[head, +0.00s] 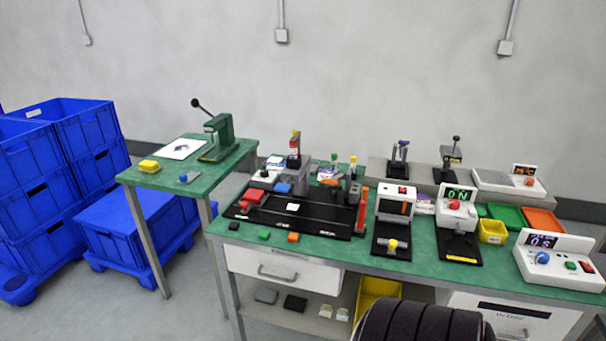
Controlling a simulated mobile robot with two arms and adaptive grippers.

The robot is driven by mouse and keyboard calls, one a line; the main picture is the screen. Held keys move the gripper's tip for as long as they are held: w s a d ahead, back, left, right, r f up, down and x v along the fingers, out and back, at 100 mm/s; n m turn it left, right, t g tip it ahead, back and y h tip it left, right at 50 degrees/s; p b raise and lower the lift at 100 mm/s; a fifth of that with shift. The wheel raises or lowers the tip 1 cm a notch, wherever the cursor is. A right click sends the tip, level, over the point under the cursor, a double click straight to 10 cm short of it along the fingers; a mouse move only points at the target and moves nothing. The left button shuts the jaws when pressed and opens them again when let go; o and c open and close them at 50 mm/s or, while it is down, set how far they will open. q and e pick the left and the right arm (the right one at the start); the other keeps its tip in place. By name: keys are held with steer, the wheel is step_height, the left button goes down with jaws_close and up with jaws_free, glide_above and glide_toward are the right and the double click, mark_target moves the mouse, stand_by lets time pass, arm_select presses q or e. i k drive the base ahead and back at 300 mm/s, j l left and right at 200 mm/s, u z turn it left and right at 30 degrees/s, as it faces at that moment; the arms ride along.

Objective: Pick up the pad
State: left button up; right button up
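I cannot tell for sure which thing is the pad. Flat pad-like pieces are a grey one (265,295) and a black one (296,303) on the lower shelf under the long green bench (335,250). A white square (292,207) lies on the black fixture plate (320,215). Neither of my grippers is in view.
Blue crates (85,130) stand at the left. Devices, including a white display box (553,262), crowd the bench's right. A black ribbed object (415,325) blocks the bottom. Floor at lower left is clear.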

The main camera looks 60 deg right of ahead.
mark_target(264, 235)
steer(key=z, duration=1.65)
